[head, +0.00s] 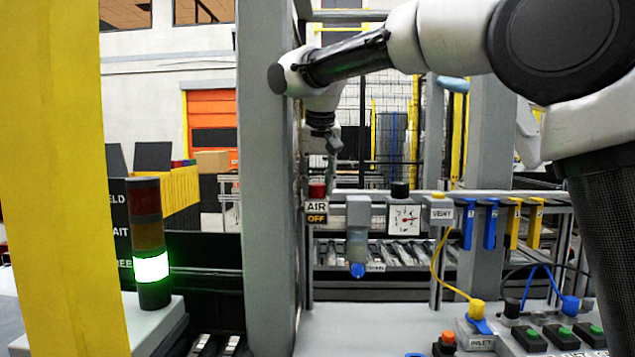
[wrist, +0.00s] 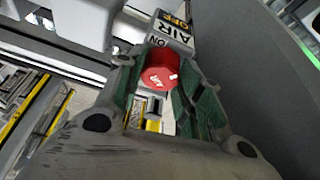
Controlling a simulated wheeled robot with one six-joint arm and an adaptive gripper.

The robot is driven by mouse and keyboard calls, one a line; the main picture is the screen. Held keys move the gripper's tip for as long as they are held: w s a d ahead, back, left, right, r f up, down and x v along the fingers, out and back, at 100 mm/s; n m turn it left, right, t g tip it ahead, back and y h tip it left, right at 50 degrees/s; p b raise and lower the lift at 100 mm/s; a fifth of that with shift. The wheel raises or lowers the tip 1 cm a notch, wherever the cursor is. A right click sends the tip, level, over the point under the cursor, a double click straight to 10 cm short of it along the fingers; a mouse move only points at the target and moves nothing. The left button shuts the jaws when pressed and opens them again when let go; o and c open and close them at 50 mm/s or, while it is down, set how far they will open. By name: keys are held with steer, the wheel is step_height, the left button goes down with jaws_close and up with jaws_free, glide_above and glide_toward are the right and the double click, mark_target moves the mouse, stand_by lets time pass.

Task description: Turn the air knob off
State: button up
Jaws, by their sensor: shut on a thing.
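The air knob (wrist: 160,70) is red and round, with a small white mark on its face. In the wrist view it sits between the fingers of my gripper (wrist: 155,92), which are shut on it. In the head view the red knob (head: 317,190) sits on top of the AIR label block (head: 317,211), which reads "AIR" and "OFF". In the wrist view the block shows "AIR", "ON" and "OFF" behind the knob. My gripper (head: 330,172) reaches down from above onto the knob in the head view; its fingertips are small there.
A grey column (head: 266,170) stands close left of the knob. A filter unit with a blue bottom (head: 358,225), a gauge (head: 404,219) and a VENT block (head: 438,210) line the rail to its right. A stack light (head: 148,240) glows green at left.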

steer(key=shift+m+h, duration=0.3)
steer(key=shift+m, duration=0.5)
steer(key=o, duration=1)
steer(key=shift+o, duration=0.2)
steer(key=v, duration=1.2)
steer(key=shift+a, duration=0.15)
